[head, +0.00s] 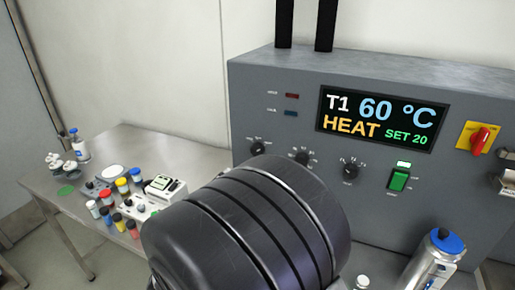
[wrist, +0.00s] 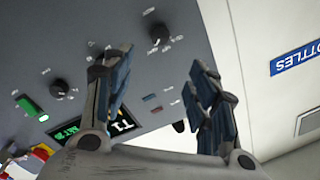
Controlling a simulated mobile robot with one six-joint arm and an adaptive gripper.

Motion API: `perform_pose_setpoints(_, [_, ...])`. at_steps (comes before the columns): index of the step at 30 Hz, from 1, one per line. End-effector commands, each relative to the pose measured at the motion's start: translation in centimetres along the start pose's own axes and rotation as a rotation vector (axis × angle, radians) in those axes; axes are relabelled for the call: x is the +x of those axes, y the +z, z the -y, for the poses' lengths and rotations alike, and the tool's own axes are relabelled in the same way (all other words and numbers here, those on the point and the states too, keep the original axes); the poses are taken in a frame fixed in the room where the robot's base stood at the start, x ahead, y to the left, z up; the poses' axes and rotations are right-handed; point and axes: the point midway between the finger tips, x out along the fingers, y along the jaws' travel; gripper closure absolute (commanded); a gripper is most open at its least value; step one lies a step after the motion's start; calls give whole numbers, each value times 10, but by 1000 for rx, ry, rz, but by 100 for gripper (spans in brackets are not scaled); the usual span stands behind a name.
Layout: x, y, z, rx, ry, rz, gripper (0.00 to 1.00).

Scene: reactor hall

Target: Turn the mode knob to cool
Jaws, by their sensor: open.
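The grey control panel (head: 250,110) has a row of black knobs: a left knob (head: 258,148), a middle knob (head: 303,158) and a right knob (head: 350,170). Their labels are too small to read, so I cannot tell which is the mode knob. The display (head: 375,117) reads T1 60 °C, HEAT, SET 20. In the wrist view, which is turned over, my gripper (wrist: 160,58) is open and empty, fingers toward the panel. The left knob (wrist: 158,33) shows beyond the fingertips, apart from them. The middle knob is mostly hidden behind one finger; the right knob (wrist: 60,88) is clear.
A green switch (head: 399,178) and a red-and-yellow rotary switch (head: 479,139) are to the right. A blue-capped bottle (head: 436,262) stands below the panel. The steel table (head: 135,150) at left holds vials and small instruments. My dark arm link covers the lower middle of the head view.

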Motion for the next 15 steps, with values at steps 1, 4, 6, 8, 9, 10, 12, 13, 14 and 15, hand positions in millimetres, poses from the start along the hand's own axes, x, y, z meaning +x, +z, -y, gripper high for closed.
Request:
perform_pose_setpoints(1, [9, 0, -2, 2, 3, -3, 47])
perform_pose_setpoints(4, [28, 0, -2, 1, 3, -3, 47])
perform_pose_setpoints(6, [44, 0, -2, 0, 4, -3, 47])
perform_pose_setpoints(8, [57, 0, -3, 1, 4, -3, 47])
perform_pose_setpoints(9, [66, 0, -2, 2, 3, -3, 47])
perform_pose_setpoints(10, [73, 0, -2, 1, 3, -2, 47])
perform_pose_setpoints(12, [88, 0, -2, 0, 3, -1, 47])
perform_pose_setpoints(13, [95, 0, -2, 0, 3, -2, 47])
perform_pose_setpoints(14, [101, 0, -2, 1, 3, -2, 47])
perform_pose_setpoints(15, [110, -1, -2, 1, 2, -2, 47])
